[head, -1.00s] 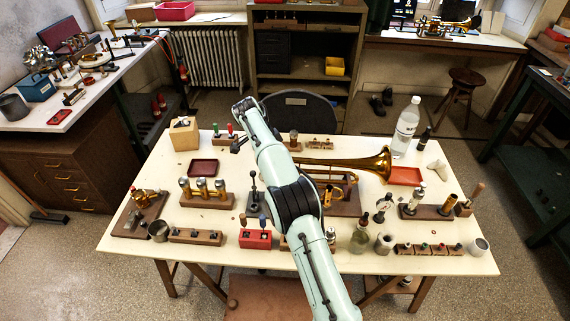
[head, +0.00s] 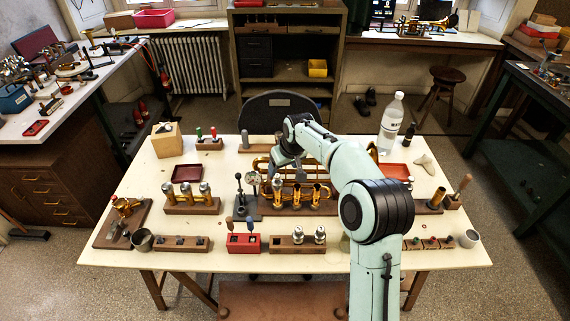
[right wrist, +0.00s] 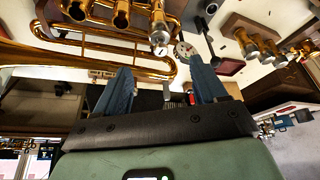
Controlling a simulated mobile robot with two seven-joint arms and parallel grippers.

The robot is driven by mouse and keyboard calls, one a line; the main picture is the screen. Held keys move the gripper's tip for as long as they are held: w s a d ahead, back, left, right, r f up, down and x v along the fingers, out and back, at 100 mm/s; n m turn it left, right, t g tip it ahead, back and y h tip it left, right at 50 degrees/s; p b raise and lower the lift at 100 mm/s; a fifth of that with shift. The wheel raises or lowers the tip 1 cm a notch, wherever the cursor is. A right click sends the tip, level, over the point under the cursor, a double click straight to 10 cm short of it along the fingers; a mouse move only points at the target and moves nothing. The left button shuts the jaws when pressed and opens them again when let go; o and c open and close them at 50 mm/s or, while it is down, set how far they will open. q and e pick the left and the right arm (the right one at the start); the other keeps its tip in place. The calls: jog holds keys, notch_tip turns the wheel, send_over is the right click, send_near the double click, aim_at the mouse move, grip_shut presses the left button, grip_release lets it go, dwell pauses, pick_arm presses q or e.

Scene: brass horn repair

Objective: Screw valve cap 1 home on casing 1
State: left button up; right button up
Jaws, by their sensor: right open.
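The brass horn (head: 264,163) lies on the table with a row of three upright casings. The leftmost casing (head: 278,198) has a silvery cap (head: 277,183) on top; the capped casing also shows in the right wrist view (right wrist: 158,38). I cannot tell if the cap is seated fully or level. The other two casings (head: 316,194) show open tops. My right gripper (head: 284,162) is above and behind the casings, open, with nothing visible between its blue fingers (right wrist: 163,88). My left gripper is not in view.
A wooden block (head: 283,244) in front holds two silvery caps. A dial gauge (right wrist: 185,50) stands close to the capped casing. A rack of valves (head: 190,208) and a black lever tool (head: 246,210) stand left. A bottle (head: 391,125) stands at the back right.

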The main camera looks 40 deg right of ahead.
aim_at(278, 178)
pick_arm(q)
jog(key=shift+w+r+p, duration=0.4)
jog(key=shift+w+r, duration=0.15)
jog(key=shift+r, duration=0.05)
pick_arm(e)
jog(key=x, duration=1.1)
jog(key=shift+w+f, duration=0.2)
jog(key=shift+f, duration=0.15)
jog(key=c, duration=1.3)
jog(key=shift+o, duration=0.2)
jog(key=shift+m, duration=0.3)
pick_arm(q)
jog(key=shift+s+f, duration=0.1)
pick_arm(e)
jog(key=o, duration=1.2)
jog(key=shift+m, duration=0.3)
jog(key=shift+o, duration=0.2)
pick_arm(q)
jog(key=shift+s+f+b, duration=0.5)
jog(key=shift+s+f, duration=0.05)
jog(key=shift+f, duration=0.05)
pick_arm(e)
jog(key=v, duration=1.3)
jog(key=shift+a+r, duration=0.2)
jog(key=shift+r, duration=0.05)
